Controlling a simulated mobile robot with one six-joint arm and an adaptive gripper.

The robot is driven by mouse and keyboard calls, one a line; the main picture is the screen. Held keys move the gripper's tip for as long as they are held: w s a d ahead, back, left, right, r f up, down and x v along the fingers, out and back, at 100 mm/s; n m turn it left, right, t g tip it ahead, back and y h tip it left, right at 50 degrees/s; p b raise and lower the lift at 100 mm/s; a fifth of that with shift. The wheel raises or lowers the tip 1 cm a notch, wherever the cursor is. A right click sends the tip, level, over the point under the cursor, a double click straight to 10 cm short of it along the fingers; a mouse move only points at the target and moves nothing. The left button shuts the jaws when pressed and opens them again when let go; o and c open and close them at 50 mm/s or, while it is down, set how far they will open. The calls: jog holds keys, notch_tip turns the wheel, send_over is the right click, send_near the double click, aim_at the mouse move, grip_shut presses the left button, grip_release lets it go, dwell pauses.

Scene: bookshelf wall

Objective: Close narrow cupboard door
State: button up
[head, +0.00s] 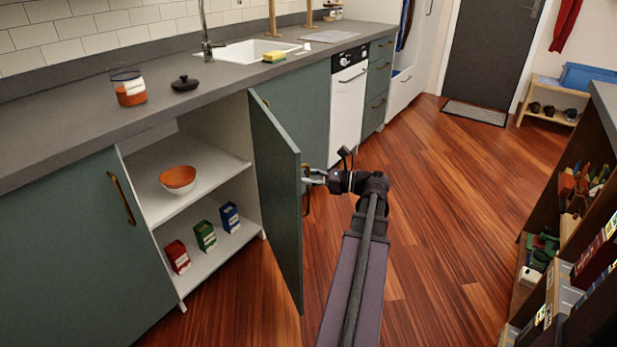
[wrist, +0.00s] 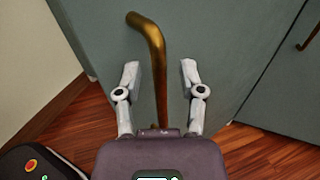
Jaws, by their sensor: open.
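The narrow cupboard door (head: 275,180) is grey-green and stands wide open, swung out from the counter front. Its far face carries a brass handle (wrist: 158,55), which shows up close in the wrist view. My gripper (head: 313,175) is at the outer face of the door, on its right side in the head view. In the wrist view the two fingers of my gripper (wrist: 160,75) are apart, with the handle between them. I see no clear contact between either finger and the handle.
The open cupboard (head: 205,165) holds an orange bowl (head: 178,179) on its shelf and red, green and blue boxes below. A closed cupboard door (head: 75,240) is at left. A bookshelf (head: 560,260) stands at right, with clear wooden floor (head: 440,200) between.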

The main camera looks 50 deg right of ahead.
jog(key=shift+w+a, duration=0.1)
jog(key=shift+w, duration=0.05)
grip_shut()
dwell(0.4)
